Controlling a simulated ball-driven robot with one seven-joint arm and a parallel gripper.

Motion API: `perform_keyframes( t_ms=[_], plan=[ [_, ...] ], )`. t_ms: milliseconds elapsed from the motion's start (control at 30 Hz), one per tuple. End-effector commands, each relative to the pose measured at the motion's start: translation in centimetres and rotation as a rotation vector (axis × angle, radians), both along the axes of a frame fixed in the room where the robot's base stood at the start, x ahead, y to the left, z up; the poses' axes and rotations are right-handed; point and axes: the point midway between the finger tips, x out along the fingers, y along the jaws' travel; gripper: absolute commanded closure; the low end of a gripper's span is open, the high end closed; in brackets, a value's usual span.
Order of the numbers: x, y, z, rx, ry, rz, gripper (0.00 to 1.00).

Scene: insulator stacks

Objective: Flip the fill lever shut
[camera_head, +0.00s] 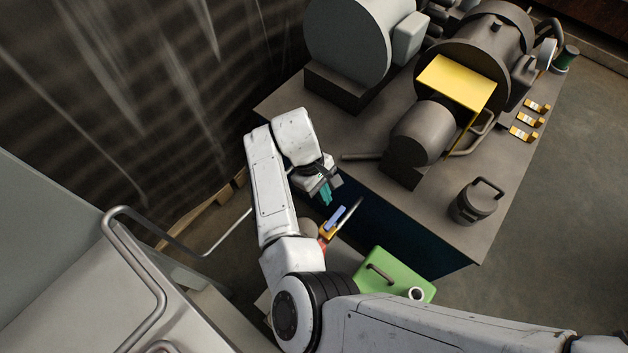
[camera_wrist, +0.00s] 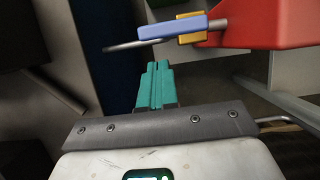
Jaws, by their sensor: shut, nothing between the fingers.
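The fill lever appears to be the blue-handled bar (camera_head: 337,217) on a yellow block (camera_head: 327,231), low in front of the dark bench side. In the wrist view the blue handle (camera_wrist: 173,28) lies across the top of the picture, joined by the yellow block (camera_wrist: 192,27) to a red body (camera_wrist: 265,22). A thin metal rod sticks out to its left. My gripper (camera_head: 326,193) has teal fingers pressed together with nothing between them. It is just above and left of the blue handle. In the wrist view the fingertips (camera_wrist: 156,66) point toward the handle, apart from it.
A grey bench (camera_head: 440,215) carries a motor with a yellow guard (camera_head: 458,80) and a dark lidded pot (camera_head: 474,203). A green box (camera_head: 395,273) with a handle stands beside the lever. A metal rail (camera_head: 150,228) is at left.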

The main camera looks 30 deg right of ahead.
Motion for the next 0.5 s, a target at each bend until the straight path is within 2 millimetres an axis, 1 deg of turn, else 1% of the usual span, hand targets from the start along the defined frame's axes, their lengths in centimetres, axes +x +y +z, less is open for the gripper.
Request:
perform_keyframes(
  t_ms=[100, 200, 500],
  plan=[
    [-1.1, -0.4, 0.1, 0.0, 0.0, 0.001, 1.0],
    [-1.7, -0.7, 0.1, 0.0, 0.0, 0.0, 1.0],
    [-1.8, -0.8, 0.1, 0.0, 0.0, 0.0, 1.0]
  ],
)
